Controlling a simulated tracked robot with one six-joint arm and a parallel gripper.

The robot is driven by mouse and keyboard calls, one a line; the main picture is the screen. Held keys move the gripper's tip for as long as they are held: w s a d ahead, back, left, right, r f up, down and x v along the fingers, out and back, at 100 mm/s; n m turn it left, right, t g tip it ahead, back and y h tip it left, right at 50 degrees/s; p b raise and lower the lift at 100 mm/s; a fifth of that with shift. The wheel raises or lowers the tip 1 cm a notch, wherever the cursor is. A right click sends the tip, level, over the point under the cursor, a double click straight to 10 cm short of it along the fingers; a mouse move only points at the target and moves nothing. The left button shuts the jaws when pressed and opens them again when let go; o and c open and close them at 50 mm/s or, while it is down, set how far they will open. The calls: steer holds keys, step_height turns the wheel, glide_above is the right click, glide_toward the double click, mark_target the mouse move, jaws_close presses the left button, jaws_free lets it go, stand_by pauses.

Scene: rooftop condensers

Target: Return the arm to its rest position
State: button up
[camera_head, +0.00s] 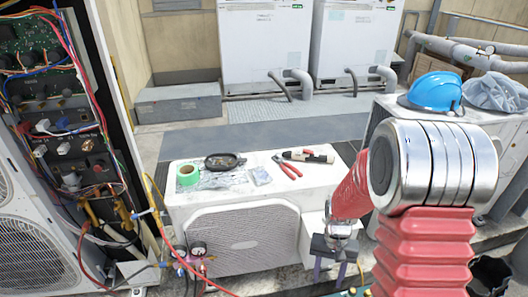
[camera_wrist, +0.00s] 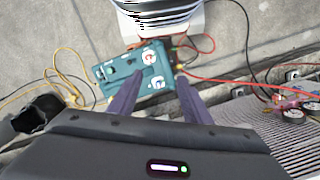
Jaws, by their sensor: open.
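My gripper (camera_head: 329,268) hangs from my red arm in the right half of the head view, pointing down in front of the white condenser unit's right side. In the wrist view my gripper (camera_wrist: 152,98) shows two purple fingers spread apart, with nothing held between them. Below the fingers in the wrist view is a teal device (camera_wrist: 135,72) with round dials, lying on the concrete. It looks apart from the fingers, though the exact gap cannot be told. My own arm hides part of the ground in the head view.
A white condenser (camera_head: 245,238) carries green tape (camera_head: 188,175), a black dish (camera_head: 225,161) and red pliers (camera_head: 288,166). An open electrical cabinet (camera_head: 60,120) with loose wires stands left. A blue helmet (camera_head: 435,91) sits on a unit at right. Hoses and gauges (camera_head: 198,252) lie in front.

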steer(key=s+a+r+n+t, duration=0.1)
steer(key=s+r, duration=0.3)
steer(key=r, duration=0.6)
steer(key=s+a+r+n+t, duration=0.1)
steer(key=s+r+t, duration=0.3)
steer(key=r, duration=0.6)
steer(key=s+a+r+n+t, duration=0.1)
steer(key=s+r, duration=0.4)
steer(key=r, duration=0.5)
steer(key=shift+s+a+r+t, duration=0.3)
steer(key=shift+s+r+t, duration=0.05)
steer(key=shift+t, duration=0.45)
